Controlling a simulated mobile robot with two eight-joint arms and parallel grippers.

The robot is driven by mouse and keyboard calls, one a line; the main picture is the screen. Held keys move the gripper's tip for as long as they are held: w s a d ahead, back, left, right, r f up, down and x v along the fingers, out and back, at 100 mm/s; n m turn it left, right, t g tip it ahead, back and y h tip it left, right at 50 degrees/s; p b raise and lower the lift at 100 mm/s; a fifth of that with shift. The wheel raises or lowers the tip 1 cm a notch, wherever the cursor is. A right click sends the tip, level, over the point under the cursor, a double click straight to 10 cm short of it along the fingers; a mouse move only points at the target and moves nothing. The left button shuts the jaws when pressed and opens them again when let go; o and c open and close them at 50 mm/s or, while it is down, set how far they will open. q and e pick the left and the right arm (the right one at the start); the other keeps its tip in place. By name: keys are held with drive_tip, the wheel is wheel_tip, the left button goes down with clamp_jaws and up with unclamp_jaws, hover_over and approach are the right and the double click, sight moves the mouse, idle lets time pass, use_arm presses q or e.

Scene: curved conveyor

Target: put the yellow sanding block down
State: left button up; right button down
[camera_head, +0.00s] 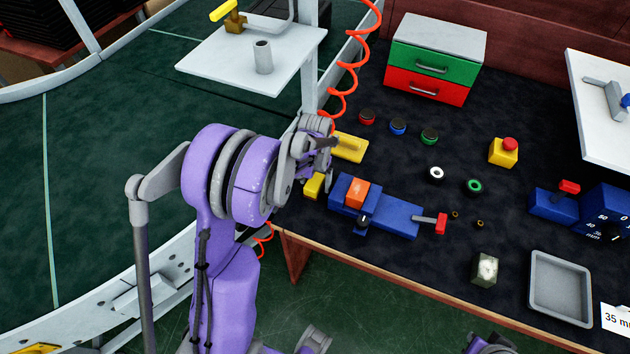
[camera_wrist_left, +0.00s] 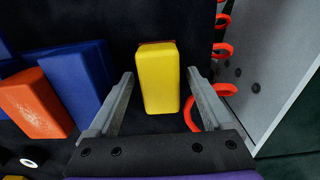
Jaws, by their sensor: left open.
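The yellow sanding block (camera_head: 313,186) is a small plain box on the dark bench top, near its left edge and beside the blue vise (camera_head: 386,214). My left gripper (camera_head: 326,168) is over that spot, its fingers partly hidden by my wrist in the head view. In the left wrist view the yellow block (camera_wrist_left: 158,78) lies between the two open fingers (camera_wrist_left: 160,92), with a gap showing on each side. The fingers do not appear to grip it.
An orange block (camera_head: 357,192) sits on the vise. A yellow tool with a handle (camera_head: 349,147) lies just behind my gripper. An orange coiled hose (camera_head: 352,70) hangs beside the grey post.

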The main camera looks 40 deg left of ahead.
sight(315, 181)
use_arm(q)
wheel_tip(315, 181, up, 12)
drive_tip(key=s+d+r+m+t, duration=0.1)
drive_tip(key=s+d+t, duration=0.4)
drive_tip(key=s+d, duration=1.1)
drive_tip(key=shift+s+r+m+p, duration=0.2)
drive_tip(key=shift+s+m+p, duration=0.2)
drive_tip(key=shift+s+m, duration=0.35)
drive_tip(key=shift+w, duration=0.1)
